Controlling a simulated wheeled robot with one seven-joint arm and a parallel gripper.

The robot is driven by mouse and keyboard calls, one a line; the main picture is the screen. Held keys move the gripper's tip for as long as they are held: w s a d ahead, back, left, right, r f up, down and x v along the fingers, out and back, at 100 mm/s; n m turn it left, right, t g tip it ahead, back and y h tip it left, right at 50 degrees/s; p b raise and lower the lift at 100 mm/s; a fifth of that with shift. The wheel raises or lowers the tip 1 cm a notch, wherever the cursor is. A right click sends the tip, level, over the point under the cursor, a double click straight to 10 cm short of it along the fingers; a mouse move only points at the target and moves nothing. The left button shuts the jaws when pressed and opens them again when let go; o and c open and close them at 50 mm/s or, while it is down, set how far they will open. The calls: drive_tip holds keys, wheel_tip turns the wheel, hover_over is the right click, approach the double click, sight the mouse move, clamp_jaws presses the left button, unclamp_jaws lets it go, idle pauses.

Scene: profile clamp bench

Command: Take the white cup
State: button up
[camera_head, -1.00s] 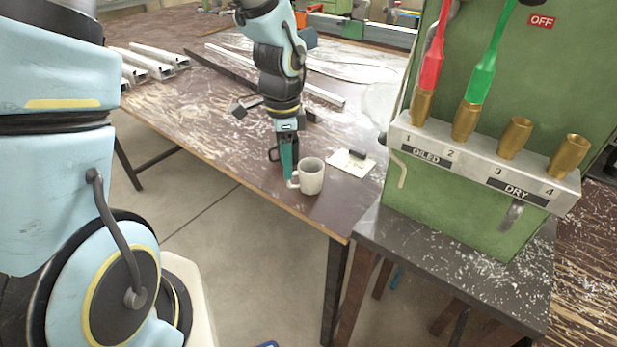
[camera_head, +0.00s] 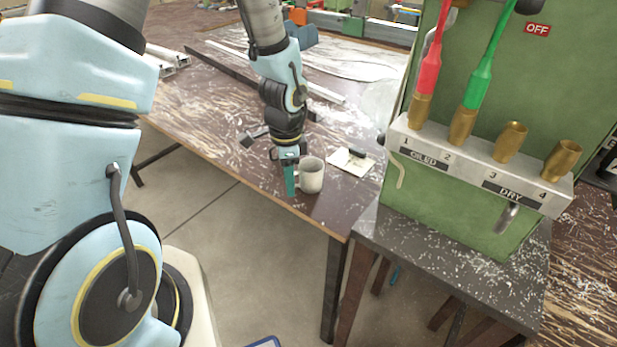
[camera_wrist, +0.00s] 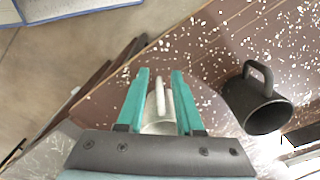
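The white cup (camera_head: 312,176) stands upright near the front edge of the brown bench. My gripper (camera_head: 290,182) points down at its left side, where the handle is, and hides part of the handle. In the wrist view the white cup (camera_wrist: 158,126) shows between the teal fingers. Its handle lies in the gap of my gripper (camera_wrist: 160,76), with a finger on each side. The fingers are apart and look open. Whether either touches the cup, I cannot tell.
A white card with a dark block (camera_head: 352,162) lies behind the white cup. A green machine (camera_head: 480,210) stands to the right. The bench's front edge is close.

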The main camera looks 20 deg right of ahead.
clamp_jaws()
idle(1.1)
